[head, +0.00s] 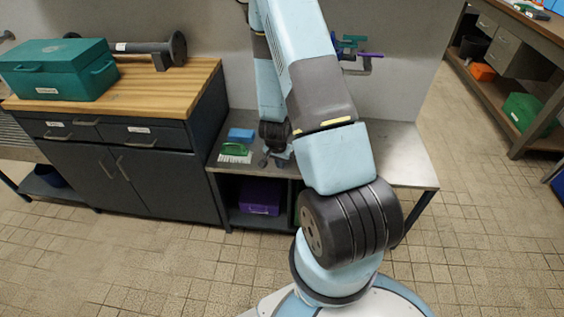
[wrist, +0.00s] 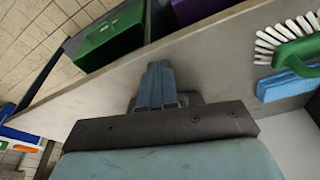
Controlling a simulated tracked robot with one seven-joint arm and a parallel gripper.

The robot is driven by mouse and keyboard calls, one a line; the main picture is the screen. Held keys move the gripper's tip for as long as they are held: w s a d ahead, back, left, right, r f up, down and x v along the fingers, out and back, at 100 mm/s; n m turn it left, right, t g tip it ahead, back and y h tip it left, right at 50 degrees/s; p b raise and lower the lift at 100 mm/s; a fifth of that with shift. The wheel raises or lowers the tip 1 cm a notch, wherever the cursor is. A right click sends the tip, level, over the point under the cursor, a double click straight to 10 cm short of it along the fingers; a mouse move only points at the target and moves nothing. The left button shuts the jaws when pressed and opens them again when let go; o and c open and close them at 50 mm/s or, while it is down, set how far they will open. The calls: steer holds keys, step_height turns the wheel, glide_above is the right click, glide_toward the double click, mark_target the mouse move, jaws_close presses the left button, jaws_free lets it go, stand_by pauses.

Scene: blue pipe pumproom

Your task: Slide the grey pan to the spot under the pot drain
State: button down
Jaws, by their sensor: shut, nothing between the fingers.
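I cannot make out the grey pan, the pot or its drain in either view; part of the grey bench is hidden behind my arm. My gripper (wrist: 160,75) is shut and empty, its two blue-grey fingers together over the grey benchtop (wrist: 105,95) in the wrist view. In the head view my gripper (head: 276,158) points down at the bench's left part, just right of a green brush. I cannot tell whether the fingertips touch the benchtop.
A green brush (head: 235,149) with white bristles and a blue sponge (head: 241,134) lie on the bench. A purple bin (head: 260,197) sits below. A wooden-topped cabinet (head: 150,95) with a green toolbox (head: 60,68) stands left. The benchtop's right end (head: 408,165) looks clear.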

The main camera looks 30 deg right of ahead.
steer(key=w+d, duration=0.5)
steer(key=d, duration=0.1)
steer(key=shift+w+d, duration=0.4)
steer(key=shift+w+d+f, duration=0.1)
steer(key=shift+w+d, duration=0.05)
steer(key=shift+d, duration=0.1)
steer(key=shift+f, duration=0.65)
steer(key=shift+a, duration=0.1)
